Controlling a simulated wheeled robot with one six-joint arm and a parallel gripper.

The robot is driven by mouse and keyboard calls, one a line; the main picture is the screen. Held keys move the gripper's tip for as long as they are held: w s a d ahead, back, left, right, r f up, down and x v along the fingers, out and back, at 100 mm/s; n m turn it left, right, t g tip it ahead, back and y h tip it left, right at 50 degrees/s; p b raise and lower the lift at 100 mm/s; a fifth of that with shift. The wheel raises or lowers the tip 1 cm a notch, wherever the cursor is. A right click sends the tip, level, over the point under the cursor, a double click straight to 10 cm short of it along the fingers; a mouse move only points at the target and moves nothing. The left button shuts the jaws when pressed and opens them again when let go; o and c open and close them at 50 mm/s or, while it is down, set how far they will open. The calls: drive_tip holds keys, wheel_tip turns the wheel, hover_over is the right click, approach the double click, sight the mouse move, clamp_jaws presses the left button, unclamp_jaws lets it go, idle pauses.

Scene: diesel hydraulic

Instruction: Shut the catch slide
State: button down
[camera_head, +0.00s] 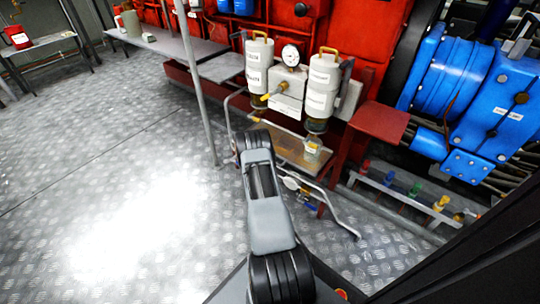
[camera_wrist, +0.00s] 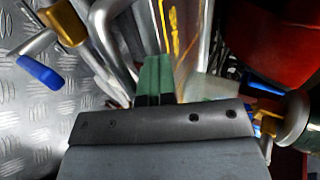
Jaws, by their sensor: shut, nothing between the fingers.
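A flat brownish tray (camera_head: 284,146) sits below the two white filter canisters in the head view. It may be the catch slide, but no label shows this. A small clear jar (camera_head: 312,150) with a pale label stands at its right end. My gripper (camera_wrist: 156,66) shows in the wrist view with its green fingers shut together and nothing between them. It is among silvery pipes, and I cannot tell whether it touches anything. In the head view my arm hides the gripper and part of the tray's front.
A brass valve (camera_wrist: 64,22) with a blue lever (camera_wrist: 41,72) is left of my gripper. The canisters (camera_head: 259,65) and a gauge (camera_head: 291,54) are above the tray. A grey post (camera_head: 199,95) stands at left. Open plated floor (camera_head: 90,150) lies further left.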

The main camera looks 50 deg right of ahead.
drive_tip(key=p+v, duration=0.7)
drive_tip(key=v, duration=0.3)
drive_tip(key=s+a+r+m+y+p, duration=0.1)
drive_tip(key=a+r+m+p, duration=0.4)
drive_tip(key=r, duration=0.8)
drive_tip(key=a+r+m+g+y+p, duration=0.1)
drive_tip(key=a+r+m+p, duration=0.5)
drive_tip(key=r, duration=0.7)
drive_tip(key=s+a+r+m+y+p, duration=0.15)
drive_tip(key=r+m+p, duration=0.35)
drive_tip(key=r, duration=0.7)
drive_tip(key=s+a+r+m+t+y+p, duration=0.1)
drive_tip(key=s+a+r+m+y+p, duration=0.2)
drive_tip(key=s+a+r+m+p, duration=0.2)
drive_tip(key=s+a+r+m+t+y+p, duration=0.1)
drive_tip(key=s+a+r+m+y+p, duration=0.1)
drive_tip(key=s+a+r+m+p, duration=0.3)
drive_tip(key=s+a+r+m+t+y+p, duration=0.1)
drive_tip(key=s+a+r+m+y+p, duration=0.2)
drive_tip(key=a+r+m, duration=0.7)
drive_tip(key=s+a+r+p, duration=0.1)
drive_tip(key=s+a+r, duration=0.1)
drive_tip(key=a+r, duration=0.4)
drive_tip(key=shift+r+m+t+y+p, duration=0.3)
drive_tip(key=shift+r+y+p, duration=0.1)
drive_tip(key=shift+r, duration=0.45)
drive_tip(key=shift+s+d, duration=0.15)
